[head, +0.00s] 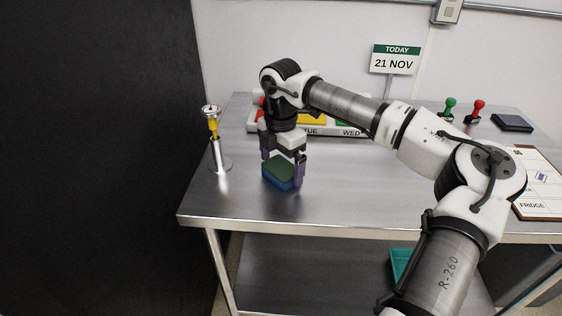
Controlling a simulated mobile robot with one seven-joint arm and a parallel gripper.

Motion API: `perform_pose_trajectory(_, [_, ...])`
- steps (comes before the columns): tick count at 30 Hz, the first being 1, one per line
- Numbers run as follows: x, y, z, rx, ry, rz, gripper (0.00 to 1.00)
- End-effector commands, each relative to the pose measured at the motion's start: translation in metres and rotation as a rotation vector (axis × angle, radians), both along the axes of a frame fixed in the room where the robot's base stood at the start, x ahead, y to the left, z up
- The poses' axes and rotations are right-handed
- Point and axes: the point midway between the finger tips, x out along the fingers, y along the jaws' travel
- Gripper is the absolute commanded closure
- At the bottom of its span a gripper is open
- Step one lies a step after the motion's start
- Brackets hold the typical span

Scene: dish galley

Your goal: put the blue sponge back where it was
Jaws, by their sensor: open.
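The blue sponge (277,183) has a dark green top and sits on the steel table (225,205), towards its left front. My gripper (284,173) points down over the sponge. Its purple-tipped fingers are apart, one on each side of the sponge. I cannot tell whether the fingers touch it. My arm reaches in from the right and hides part of the table behind.
A metal stand with a yellow part (216,140) is left of the sponge. A tray marked with weekdays (345,130) lies behind my gripper. Green (448,108) and red (475,110) stamps, a dark pad (512,122) and a clipboard (540,205) are at right. A teal bin (401,262) is below.

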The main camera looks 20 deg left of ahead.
Motion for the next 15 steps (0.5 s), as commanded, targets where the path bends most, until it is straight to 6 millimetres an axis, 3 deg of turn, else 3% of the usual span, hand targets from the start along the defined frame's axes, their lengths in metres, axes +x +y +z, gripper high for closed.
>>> perform_pose_trajectory(15, [0.001,0.000,0.099,0.000,-0.004,-0.002,0.00])
